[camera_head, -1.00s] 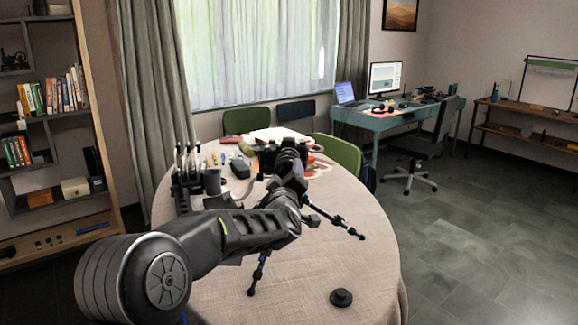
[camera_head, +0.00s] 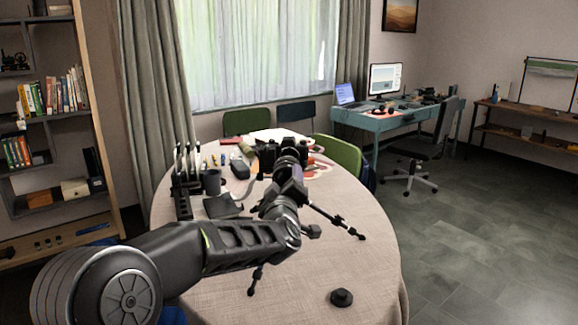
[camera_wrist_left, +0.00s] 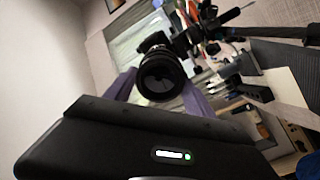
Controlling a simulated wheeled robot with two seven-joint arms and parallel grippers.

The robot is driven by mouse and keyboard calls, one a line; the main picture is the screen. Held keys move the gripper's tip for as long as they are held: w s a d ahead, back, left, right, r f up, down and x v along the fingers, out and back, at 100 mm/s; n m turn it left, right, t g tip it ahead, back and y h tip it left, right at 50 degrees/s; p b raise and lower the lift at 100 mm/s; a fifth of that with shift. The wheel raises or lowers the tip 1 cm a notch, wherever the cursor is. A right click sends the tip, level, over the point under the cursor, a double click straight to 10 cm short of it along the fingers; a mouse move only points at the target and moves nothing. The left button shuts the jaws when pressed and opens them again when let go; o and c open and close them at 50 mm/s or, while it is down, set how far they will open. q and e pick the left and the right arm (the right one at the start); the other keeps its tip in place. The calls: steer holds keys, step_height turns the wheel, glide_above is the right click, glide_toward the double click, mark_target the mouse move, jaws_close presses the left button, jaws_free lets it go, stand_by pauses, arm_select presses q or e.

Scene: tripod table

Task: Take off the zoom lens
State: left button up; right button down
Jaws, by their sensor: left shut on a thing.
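The camera (camera_head: 268,155) is a black body above the far half of the round table, with tripod legs (camera_head: 338,222) spread below it. The black zoom lens (camera_wrist_left: 160,78) faces me in the left wrist view, with the camera body (camera_wrist_left: 154,42) partly hidden behind it. My left gripper (camera_wrist_left: 161,90) has its purple fingers on both sides of the lens and is shut on it. In the head view the left gripper (camera_head: 289,172) and arm hide much of the tripod. Whether the lens still touches the camera mount is unclear. My right gripper is out of view.
A round black piece (camera_head: 342,298) lies near the table's front right. A black rack (camera_head: 184,185), a mug (camera_head: 211,182) and a dark pouch (camera_head: 240,169) stand at the left. A green chair (camera_head: 338,153) stands behind.

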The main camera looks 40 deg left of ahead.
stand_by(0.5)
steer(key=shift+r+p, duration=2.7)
steer(key=shift+p, duration=0.1)
